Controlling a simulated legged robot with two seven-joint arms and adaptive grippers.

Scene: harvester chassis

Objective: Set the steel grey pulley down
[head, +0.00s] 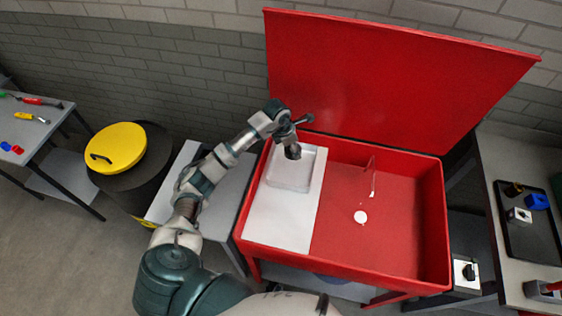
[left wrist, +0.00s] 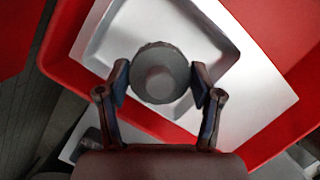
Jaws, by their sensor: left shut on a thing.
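The steel grey pulley (left wrist: 160,74) is a round, dark grey piece with a raised hub, between the two fingers of my left gripper (left wrist: 162,84) in the left wrist view. The gripper is shut on it. In the head view, my left gripper (head: 292,146) is over the clear-looking shallow tray (head: 290,184) on the white board at the left of the red basin. The pulley (head: 293,153) shows there as a small dark shape below the wrist. I cannot tell whether it touches the tray. My right gripper is not in view.
The red basin (head: 407,270) has a raised red lid (head: 400,80) behind it. A white board (head: 275,222) covers its left part. A thin spout and white drain (head: 360,217) are to the right. A bench with a black tray (head: 530,235) stands at far right.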

